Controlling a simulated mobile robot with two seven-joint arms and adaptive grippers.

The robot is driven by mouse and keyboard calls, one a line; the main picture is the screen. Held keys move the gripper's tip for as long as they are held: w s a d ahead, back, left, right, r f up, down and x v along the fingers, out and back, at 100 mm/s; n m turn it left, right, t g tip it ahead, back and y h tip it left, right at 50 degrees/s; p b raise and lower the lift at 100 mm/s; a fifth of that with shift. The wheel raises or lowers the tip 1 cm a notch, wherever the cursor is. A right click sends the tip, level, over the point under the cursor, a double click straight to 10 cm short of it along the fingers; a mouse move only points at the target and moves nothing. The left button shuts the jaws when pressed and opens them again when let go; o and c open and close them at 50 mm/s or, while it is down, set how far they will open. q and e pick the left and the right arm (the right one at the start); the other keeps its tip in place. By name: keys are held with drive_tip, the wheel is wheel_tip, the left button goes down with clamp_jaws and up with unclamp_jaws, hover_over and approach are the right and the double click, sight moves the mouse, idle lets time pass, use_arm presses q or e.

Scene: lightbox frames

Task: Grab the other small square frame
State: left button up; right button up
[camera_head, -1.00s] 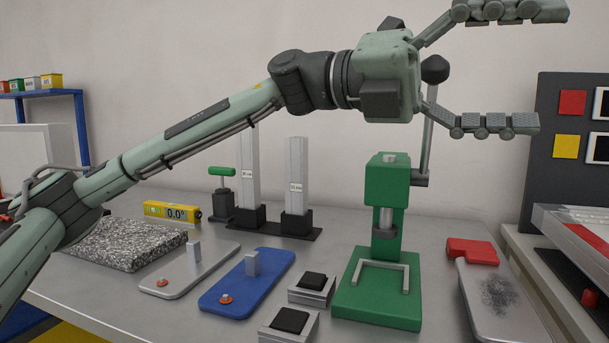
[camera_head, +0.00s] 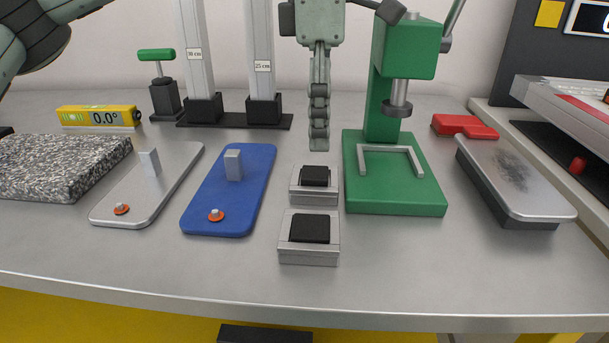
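Two small square metal frames with black centres lie on the steel bench, one behind the other. The far one (camera_head: 314,186) is left of the green press base, and the near one (camera_head: 309,238) is closer to the front edge. My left gripper (camera_head: 319,140) hangs pointing down just above and behind the far frame, apart from it as far as I can see. Its fingers are seen edge-on, one covering the other, so their opening is hidden. Nothing shows in them. My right gripper is out of view.
A blue plate (camera_head: 231,190) with an upright peg lies left of the frames. Two tall columns (camera_head: 262,80) stand behind. The bench front is clear.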

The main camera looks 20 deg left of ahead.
sight(318, 172)
use_arm(q)
drive_tip(key=shift+w+a, duration=0.1)
drive_tip(key=shift+a, duration=0.2)
drive_tip(key=shift+f, duration=0.25)
drive_tip(key=f, duration=0.6)
drive_tip(key=shift+s+d+f, duration=0.1)
drive_tip(key=shift+s+d, duration=0.2)
drive_tip(key=shift+f, duration=0.55)
drive_tip(key=shift+c, duration=0.9)
drive_tip(key=c, duration=1.2)
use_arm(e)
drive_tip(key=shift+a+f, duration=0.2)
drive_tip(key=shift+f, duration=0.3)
use_arm(q)
drive_tip(key=shift+o, duration=0.2)
drive_tip(key=shift+r, duration=0.1)
